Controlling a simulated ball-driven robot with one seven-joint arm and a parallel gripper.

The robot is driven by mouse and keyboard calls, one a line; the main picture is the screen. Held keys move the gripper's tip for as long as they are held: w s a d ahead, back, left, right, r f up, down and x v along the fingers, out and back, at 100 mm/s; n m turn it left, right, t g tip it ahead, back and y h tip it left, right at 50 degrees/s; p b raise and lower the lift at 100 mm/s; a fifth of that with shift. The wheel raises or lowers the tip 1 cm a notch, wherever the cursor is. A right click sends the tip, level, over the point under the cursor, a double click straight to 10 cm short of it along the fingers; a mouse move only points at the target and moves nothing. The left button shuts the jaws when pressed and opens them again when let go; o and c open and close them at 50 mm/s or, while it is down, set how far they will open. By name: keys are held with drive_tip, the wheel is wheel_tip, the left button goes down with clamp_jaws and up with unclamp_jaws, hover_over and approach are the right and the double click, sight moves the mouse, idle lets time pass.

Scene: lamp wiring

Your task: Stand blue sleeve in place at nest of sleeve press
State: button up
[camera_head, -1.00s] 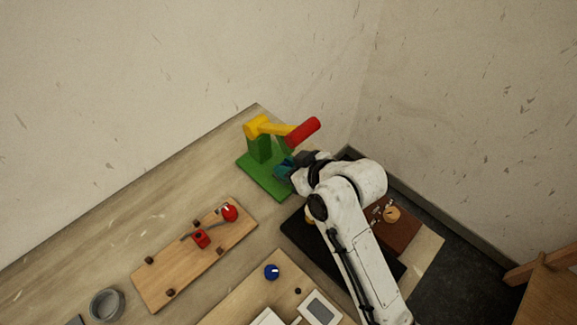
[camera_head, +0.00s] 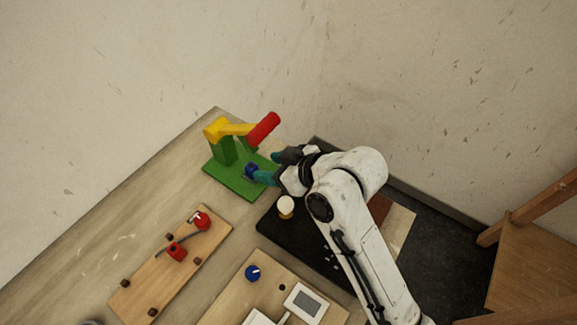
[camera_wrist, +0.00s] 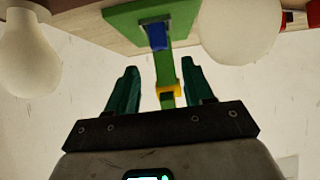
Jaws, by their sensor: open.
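The sleeve press has a green base (camera_head: 219,181), a green post, a yellow head (camera_head: 215,129) and a red lever handle (camera_head: 264,129). The blue sleeve (camera_head: 251,170) is at the right part of the green base, by the gripper's fingertips. In the wrist view the blue sleeve (camera_wrist: 158,38) appears upright against the base, with the picture upside down. My gripper (camera_wrist: 160,75) has teal fingers spread wide, with the sleeve beyond their tips and seemingly clear of both. The nest under the sleeve is hidden.
A black mat (camera_head: 300,238) with a pale bulb (camera_head: 286,206) lies under my arm. A wooden board (camera_head: 160,283) with red parts is at left. Another board holds a blue knob (camera_head: 252,272) and a white device (camera_head: 303,302). Walls stand behind the table.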

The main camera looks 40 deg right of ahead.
drive_tip(key=v, duration=0.5)
drive_tip(key=shift+s+d+r, duration=0.1)
drive_tip(key=shift+s+r, duration=0.1)
drive_tip(key=shift+s, duration=0.05)
